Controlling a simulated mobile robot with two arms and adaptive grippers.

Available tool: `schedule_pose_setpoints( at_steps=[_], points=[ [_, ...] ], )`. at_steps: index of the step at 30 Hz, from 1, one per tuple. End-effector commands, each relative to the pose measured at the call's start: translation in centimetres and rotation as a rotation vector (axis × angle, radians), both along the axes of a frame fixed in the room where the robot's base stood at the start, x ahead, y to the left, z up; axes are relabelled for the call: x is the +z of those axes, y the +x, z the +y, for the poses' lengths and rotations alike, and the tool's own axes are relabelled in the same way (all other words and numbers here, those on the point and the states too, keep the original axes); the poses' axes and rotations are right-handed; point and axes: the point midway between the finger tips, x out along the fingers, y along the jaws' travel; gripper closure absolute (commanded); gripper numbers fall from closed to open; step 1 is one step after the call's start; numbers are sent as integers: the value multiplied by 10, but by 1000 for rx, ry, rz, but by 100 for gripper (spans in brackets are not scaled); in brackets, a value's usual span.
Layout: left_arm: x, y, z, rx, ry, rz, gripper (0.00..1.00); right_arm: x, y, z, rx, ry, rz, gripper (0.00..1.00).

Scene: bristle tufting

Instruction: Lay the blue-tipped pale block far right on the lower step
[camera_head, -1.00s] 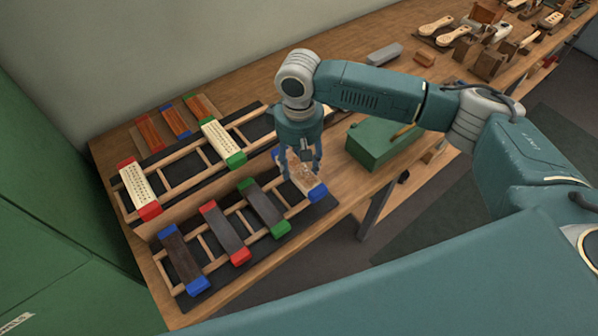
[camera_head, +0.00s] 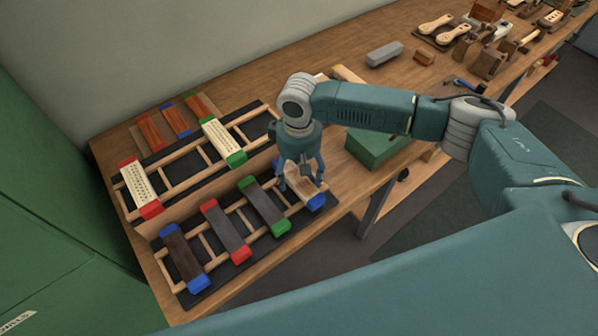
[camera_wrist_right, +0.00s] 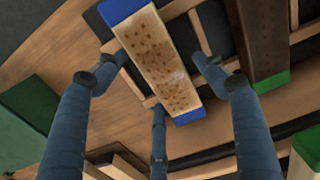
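The blue-tipped pale block (camera_wrist_right: 158,58) has a speckled pale face and blue ends. In the head view the block (camera_head: 304,198) lies across the rails at the far right of the lower step (camera_head: 240,275), right of the green-tipped dark block (camera_head: 263,206). My right gripper (camera_head: 301,186) is over it with its fingers spread around it. In the right wrist view the gripper (camera_wrist_right: 158,75) is open, with a gap between the right finger and the block; contact on the left side is unclear. The far end is partly hidden by the gripper in the head view. My left gripper is not in view.
Red-tipped (camera_head: 226,232) and blue-tipped (camera_head: 185,257) dark blocks lie further left on the lower step. The upper step holds pale red-tipped (camera_head: 139,188) and green-tipped (camera_head: 222,140) blocks. A green box (camera_head: 375,148) stands close right of the gripper.

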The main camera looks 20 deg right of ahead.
Motion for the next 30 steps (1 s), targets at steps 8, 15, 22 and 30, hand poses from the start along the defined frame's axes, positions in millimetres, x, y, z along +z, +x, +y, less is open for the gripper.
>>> schedule_pose_setpoints(
  at_steps=[8, 15, 22, 30],
  points=[
    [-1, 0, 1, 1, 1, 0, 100, 4, 0, 0, 0, 1, -1, 30],
    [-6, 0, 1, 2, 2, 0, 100, 44, 1, 1, 0, 3, -4, 30],
    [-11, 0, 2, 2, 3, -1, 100, 92, 1, 0, 0, 0, -4, 30],
    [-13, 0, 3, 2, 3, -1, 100, 120, 0, 0, 0, 0, -1, 30]
  ],
)
